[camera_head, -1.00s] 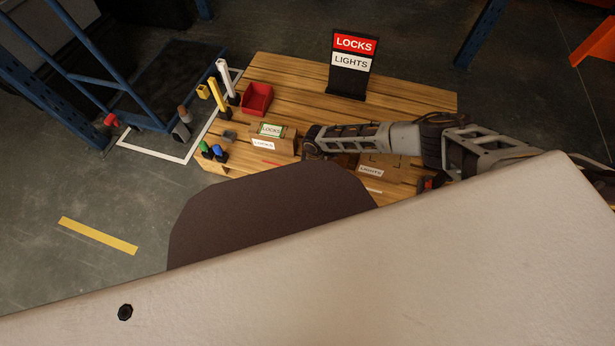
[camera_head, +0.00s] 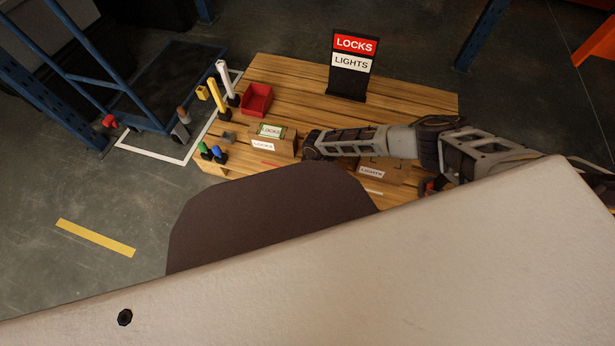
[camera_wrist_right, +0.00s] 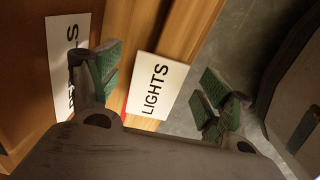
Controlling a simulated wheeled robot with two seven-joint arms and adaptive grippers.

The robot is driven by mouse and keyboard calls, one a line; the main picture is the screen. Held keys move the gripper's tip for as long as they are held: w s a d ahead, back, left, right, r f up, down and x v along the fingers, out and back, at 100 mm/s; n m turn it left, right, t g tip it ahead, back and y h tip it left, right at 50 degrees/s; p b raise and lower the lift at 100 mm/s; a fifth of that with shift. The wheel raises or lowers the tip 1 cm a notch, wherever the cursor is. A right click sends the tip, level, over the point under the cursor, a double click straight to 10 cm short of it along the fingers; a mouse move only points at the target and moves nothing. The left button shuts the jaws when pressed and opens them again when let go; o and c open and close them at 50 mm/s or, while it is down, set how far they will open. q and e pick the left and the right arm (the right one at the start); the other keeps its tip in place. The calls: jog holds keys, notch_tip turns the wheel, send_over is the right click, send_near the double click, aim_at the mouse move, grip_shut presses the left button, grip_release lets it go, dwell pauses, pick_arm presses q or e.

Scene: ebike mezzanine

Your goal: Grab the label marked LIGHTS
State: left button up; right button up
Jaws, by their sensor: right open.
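A white label with black letters LIGHTS (camera_wrist_right: 157,88) lies between the green-padded fingers of my right gripper (camera_wrist_right: 160,81) in the right wrist view. The gripper is open, with a finger on each side of the label; I cannot tell whether either touches it. A second white label (camera_wrist_right: 62,50) on a brown surface is partly hidden behind the left finger. In the head view, a label reading LIGHTS (camera_head: 371,172) is on a cardboard box, and a thin white strip (camera_head: 374,192) shows near the table's front edge. My right arm crosses above the table; its gripper is not clear there. My left gripper is not in view.
A black stand (camera_head: 346,84) with LOCKS and LIGHTS signs is at the back of the wooden table (camera_head: 420,97). A LOCKS box (camera_head: 287,147), a red bin (camera_head: 257,99) and several small coloured items stand at left. My pale body hides the foreground.

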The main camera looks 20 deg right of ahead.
jog(key=shift+f, duration=0.3)
dwell(0.4)
jog(key=c, duration=0.8)
